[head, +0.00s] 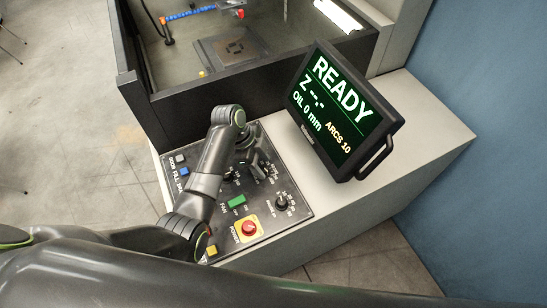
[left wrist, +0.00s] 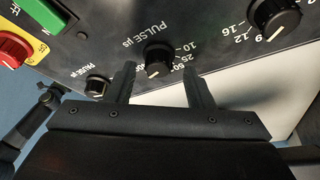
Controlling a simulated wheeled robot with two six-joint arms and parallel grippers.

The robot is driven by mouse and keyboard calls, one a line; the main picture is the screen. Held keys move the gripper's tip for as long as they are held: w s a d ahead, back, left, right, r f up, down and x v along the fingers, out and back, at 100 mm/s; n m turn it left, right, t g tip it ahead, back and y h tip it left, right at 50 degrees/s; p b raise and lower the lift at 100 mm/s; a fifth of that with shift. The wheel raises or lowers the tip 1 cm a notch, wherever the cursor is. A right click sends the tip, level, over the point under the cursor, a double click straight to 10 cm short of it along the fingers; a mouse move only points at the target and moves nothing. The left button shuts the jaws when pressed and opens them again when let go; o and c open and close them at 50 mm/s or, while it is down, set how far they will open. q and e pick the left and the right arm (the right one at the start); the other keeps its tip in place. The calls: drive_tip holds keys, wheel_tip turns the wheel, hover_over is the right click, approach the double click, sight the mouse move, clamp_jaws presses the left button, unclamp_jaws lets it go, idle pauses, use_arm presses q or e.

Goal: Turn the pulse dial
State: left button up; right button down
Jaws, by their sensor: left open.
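The pulse dial (left wrist: 158,62) is a small black knob with a white pointer line, under the label "PULSE µs" in the left wrist view. My left gripper (left wrist: 161,78) is open, with one finger on each side of the dial in that picture. I cannot tell whether either finger touches it. In the head view my left gripper (head: 255,169) is over the upper middle of the dark control panel (head: 263,238) and covers that part of it. The pulse dial cannot be made out clearly there. My right gripper is not in view.
A smaller pause knob (left wrist: 96,86) and a larger numbered knob (left wrist: 276,18) flank the pulse dial. A monitor (head: 343,112) reading READY stands to the right. A dark-walled tank (head: 170,112) lies behind.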

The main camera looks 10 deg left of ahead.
use_arm(q)
drive_tip(key=shift+d+f, duration=0.2)
drive_tip(key=shift+f, duration=0.2)
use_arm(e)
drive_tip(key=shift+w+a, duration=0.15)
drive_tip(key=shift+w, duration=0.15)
use_arm(q)
drive_tip(key=shift+s+a, duration=0.15)
drive_tip(key=shift+a, duration=0.05)
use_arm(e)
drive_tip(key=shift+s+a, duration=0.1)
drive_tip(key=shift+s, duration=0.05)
use_arm(q)
drive_tip(key=c, duration=1)
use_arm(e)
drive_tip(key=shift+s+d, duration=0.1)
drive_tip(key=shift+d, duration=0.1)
use_arm(q)
drive_tip(key=shift+d+n, duration=0.1)
drive_tip(key=shift+n, duration=0.2)
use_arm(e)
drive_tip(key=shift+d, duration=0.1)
use_arm(q)
drive_tip(key=shift+n+t, duration=0.3)
drive_tip(key=shift+s+r+n+t, duration=0.1)
drive_tip(key=shift+n+t, duration=0.35)
drive_tip(key=shift+n, duration=0.7)
drive_tip(key=shift+s+n+t, duration=0.1)
drive_tip(key=shift+n+t, duration=0.35)
drive_tip(key=shift+n, duration=0.7)
